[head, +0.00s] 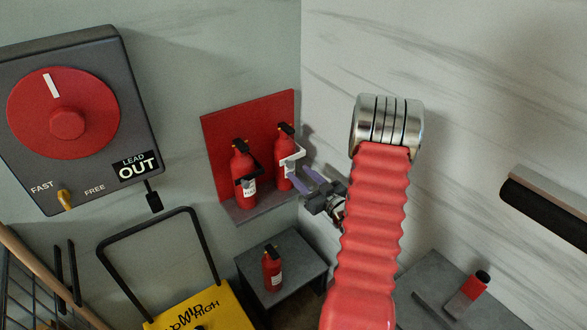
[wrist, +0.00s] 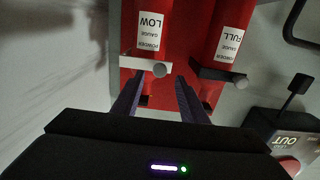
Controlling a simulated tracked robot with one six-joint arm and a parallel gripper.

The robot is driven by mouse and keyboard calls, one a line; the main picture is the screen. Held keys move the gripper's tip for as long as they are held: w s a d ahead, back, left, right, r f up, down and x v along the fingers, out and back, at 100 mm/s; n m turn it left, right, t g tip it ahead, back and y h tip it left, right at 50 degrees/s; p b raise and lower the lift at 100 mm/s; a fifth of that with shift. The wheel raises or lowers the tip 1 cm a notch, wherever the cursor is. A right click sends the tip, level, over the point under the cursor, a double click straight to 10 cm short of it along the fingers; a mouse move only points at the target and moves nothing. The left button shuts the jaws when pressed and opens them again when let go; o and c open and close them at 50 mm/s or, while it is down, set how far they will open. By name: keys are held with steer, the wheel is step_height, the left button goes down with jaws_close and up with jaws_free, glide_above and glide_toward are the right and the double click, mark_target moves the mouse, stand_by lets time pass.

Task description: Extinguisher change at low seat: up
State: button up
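Two red extinguishers stand side by side on a red wall panel (head: 219,128) with a grey ledge. The one labelled LOW (head: 281,147) has a white clasp (head: 291,161) and also shows in the wrist view (wrist: 150,37). The one labelled FULL (head: 240,162), left of it in the head view, has a black clasp (head: 247,180); it shows at right in the wrist view (wrist: 232,37). My gripper (head: 306,178) is at the LOW extinguisher. Its two purple fingers are apart and empty, with the white clasp's round knob (wrist: 160,69) just beyond their tips.
A third red extinguisher (head: 271,267) stands on a grey stand (head: 297,259) below the panel. A dial box (head: 130,95) hangs at left.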

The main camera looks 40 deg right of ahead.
mark_target(291, 166)
steer(key=w, duration=0.4)
steer(key=shift+w+d, duration=0.3)
steer(key=shift+w, duration=0.1)
steer(key=shift+c, duration=0.4)
jaws_close()
